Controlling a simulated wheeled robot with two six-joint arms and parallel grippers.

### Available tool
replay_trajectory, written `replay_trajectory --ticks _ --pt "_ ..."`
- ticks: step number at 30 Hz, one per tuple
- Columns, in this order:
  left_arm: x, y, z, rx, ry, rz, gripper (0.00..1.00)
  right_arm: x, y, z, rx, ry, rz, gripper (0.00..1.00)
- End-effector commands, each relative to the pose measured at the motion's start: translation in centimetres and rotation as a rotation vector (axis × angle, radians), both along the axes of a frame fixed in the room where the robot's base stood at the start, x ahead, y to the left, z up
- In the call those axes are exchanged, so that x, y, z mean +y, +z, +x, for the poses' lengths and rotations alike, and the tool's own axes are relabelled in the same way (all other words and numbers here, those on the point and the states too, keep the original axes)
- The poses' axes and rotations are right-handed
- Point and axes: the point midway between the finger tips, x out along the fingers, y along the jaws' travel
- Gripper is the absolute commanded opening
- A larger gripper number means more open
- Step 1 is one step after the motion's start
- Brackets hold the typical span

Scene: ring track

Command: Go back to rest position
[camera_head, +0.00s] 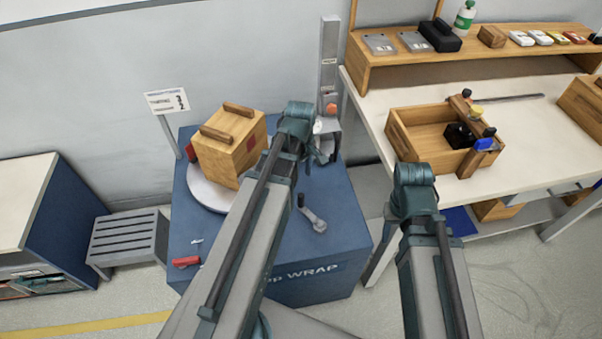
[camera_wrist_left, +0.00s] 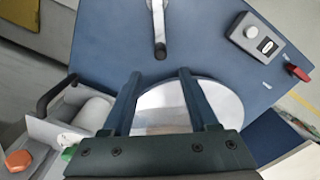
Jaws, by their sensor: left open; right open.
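My left gripper (camera_wrist_left: 160,74) is open and empty in the left wrist view, its two dark fingers spread above the round silver turntable (camera_wrist_left: 210,102). In the head view my left arm reaches over the blue wrap station (camera_head: 340,235), and its fingers are hard to make out behind the arm's end. A wooden box (camera_head: 228,148) with two bars on top and a red patch sits on the turntable (camera_head: 207,194), left of that arm. My right arm rises at the right in front of the workbench; its gripper is not visible.
A post with an orange button (camera_head: 331,107) stands behind the station. A metal lever (camera_head: 313,220) lies on the station top. The workbench (camera_head: 372,98) at right holds an open wooden tray (camera_head: 412,144). A slatted grey stand (camera_head: 122,238) and a cabinet (camera_head: 62,215) are at left.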

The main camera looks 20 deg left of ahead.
Motion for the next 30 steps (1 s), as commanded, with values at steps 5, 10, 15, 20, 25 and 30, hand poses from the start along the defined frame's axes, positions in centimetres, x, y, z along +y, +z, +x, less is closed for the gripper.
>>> replay_trajectory --ticks 5,10,15,20,25,30 --pt "0.0 0.9 0.0 0.0 0.0 0.0 0.6 0.0 0.9 0.0 0.0 0.0 0.0 0.5" --pt "0.0 0.8 0.0 0.0 0.0 0.0 0.6 0.0 0.8 0.0 0.0 0.0 0.0 0.5" --pt "0.0 0.8 0.0 0.0 0.0 0.0 0.6 0.0 0.8 0.0 0.0 0.0 0.0 0.5" --pt "-0.2 0.9 -0.1 0.001 -0.012 0.0 0.6 0.0 0.9 0.0 0.0 0.0 0.0 0.5" --pt "-4.0 2.1 -1.3 0.013 -0.263 0.014 0.6 0.0 2.0 0.0 0.0 0.0 0.0 0.5" --pt "-10.2 3.7 -4.0 0.042 -0.748 0.04 0.6 0.0 3.7 0.0 0.0 0.0 0.0 0.5"
